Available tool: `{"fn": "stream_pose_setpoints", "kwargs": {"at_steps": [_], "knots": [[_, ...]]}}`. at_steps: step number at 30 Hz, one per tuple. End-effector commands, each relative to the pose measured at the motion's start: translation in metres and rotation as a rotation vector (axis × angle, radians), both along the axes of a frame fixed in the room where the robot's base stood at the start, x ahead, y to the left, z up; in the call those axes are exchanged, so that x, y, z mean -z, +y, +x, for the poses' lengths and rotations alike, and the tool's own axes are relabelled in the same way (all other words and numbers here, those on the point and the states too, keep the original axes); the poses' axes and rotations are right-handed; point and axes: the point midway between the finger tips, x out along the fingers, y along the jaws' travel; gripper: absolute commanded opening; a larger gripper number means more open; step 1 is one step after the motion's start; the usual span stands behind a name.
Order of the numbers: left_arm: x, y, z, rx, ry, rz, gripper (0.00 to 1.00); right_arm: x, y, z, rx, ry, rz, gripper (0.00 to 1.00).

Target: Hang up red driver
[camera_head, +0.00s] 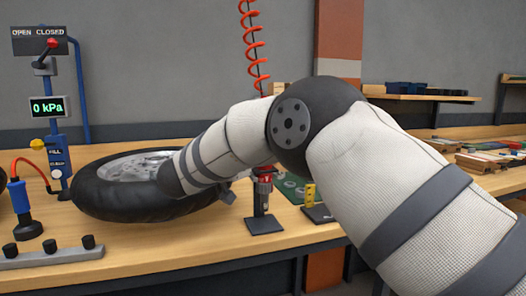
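The red driver (265,173) shows as a small red upright body just below my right arm, above a dark square-based stand (264,224). A red coiled cord (251,45) hangs from above and passes behind my arm, so I cannot tell whether it joins the driver. My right arm comes in from the right, bends at a dark elbow and reaches left over the tire. My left gripper is not in this view.
A black tire with a metal rim (110,197) lies on the wooden bench at left. Beside it stand a blue gauge post reading 0 kPa (48,107) and a grey bar with black knobs (52,257). Shelves are behind at right.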

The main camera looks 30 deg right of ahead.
Motion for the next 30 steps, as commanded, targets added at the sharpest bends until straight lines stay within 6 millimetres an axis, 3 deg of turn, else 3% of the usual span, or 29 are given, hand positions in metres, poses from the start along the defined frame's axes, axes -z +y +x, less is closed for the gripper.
{"fn": "stream_pose_setpoints", "kwargs": {"at_steps": [23, 24, 27, 30], "knots": [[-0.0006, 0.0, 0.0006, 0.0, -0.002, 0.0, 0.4, 0.004, -0.0001, -0.0002, 0.0, -0.004, -0.002, 0.0], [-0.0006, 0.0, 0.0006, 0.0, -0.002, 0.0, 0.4, 0.0041, -0.0001, -0.0002, 0.001, -0.004, -0.002, 0.34], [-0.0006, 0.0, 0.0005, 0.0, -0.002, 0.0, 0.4, 0.0042, -0.0001, -0.0002, 0.001, -0.004, -0.002, 0.52], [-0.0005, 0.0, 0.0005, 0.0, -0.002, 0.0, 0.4, 0.0047, -0.0001, -0.0001, 0.0, -0.003, -0.001, 0.52]]}}
